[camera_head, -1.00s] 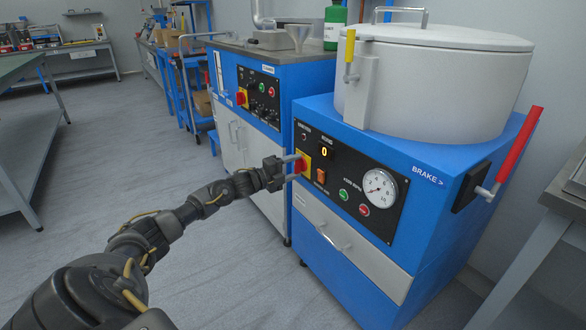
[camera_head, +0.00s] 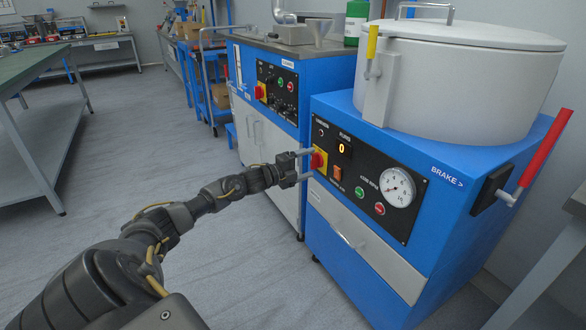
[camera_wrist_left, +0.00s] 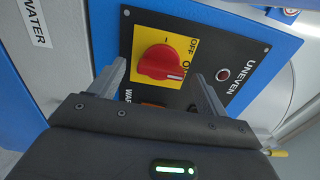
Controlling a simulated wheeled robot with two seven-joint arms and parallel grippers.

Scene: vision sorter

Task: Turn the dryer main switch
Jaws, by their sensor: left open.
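The dryer main switch is a red rotary knob (camera_head: 317,161) on a yellow plate, at the left of the dryer's black panel. In the left wrist view the red knob (camera_wrist_left: 160,62) shows a white mark at its right side, with "OFF" and a partly hidden second label beside it. My left gripper (camera_head: 312,163) is open, one finger above and one below the knob in the head view. In the wrist view its fingertips (camera_wrist_left: 158,72) lie on either side of the knob, apart from it. My right gripper is not in view.
The blue dryer (camera_head: 440,175) carries a white lidded drum (camera_head: 465,85) and a red brake lever (camera_head: 545,150). The panel has a lit "0" display (camera_head: 341,148) and a gauge (camera_head: 397,187). Another blue machine (camera_head: 288,70) stands behind. Floor at left is clear.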

